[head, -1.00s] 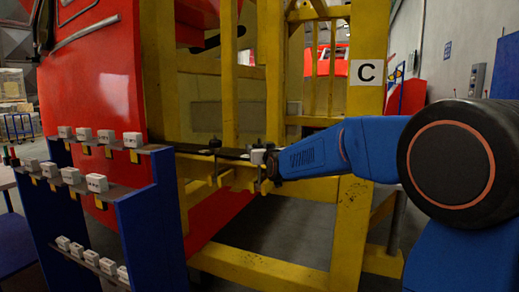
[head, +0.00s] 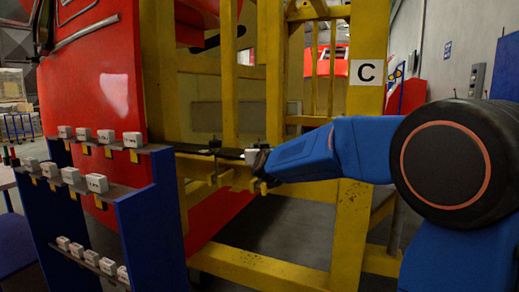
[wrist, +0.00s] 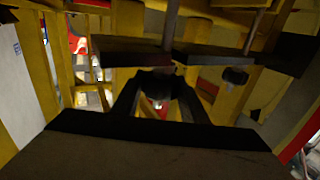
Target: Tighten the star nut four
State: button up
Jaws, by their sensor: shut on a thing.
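In the wrist view a dark star nut (wrist: 155,83) sits below a dark bar (wrist: 135,58), at the lower end of a thin upright rod. My gripper (wrist: 158,98) is shut on this nut, one finger on each side. A second dark star nut (wrist: 235,77) hangs to the right, apart from my fingers. In the head view my gripper (head: 262,168) is at the yellow frame's ledge, and the held nut cannot be made out there. I cannot tell any nut's number.
A yellow frame (head: 345,235) with a "C" sign (head: 366,73) surrounds the work spot. A red nosecone (head: 95,85) stands behind. A blue rack (head: 150,235) with several white blocks (head: 97,183) is at left. A small white piece (head: 251,156) is close beside my gripper.

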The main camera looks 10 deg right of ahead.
jog(key=shift+r+m+h, duration=0.1)
jog(key=shift+m+h, duration=0.6)
jog(key=shift+h, duration=0.4)
jog(key=o, duration=1)
jog(key=shift+o, duration=0.2)
jog(key=v, duration=1.7)
jog(key=shift+s+a+r, duration=0.15)
jog(key=shift+s+r, duration=0.1)
jog(key=shift+r, duration=0.05)
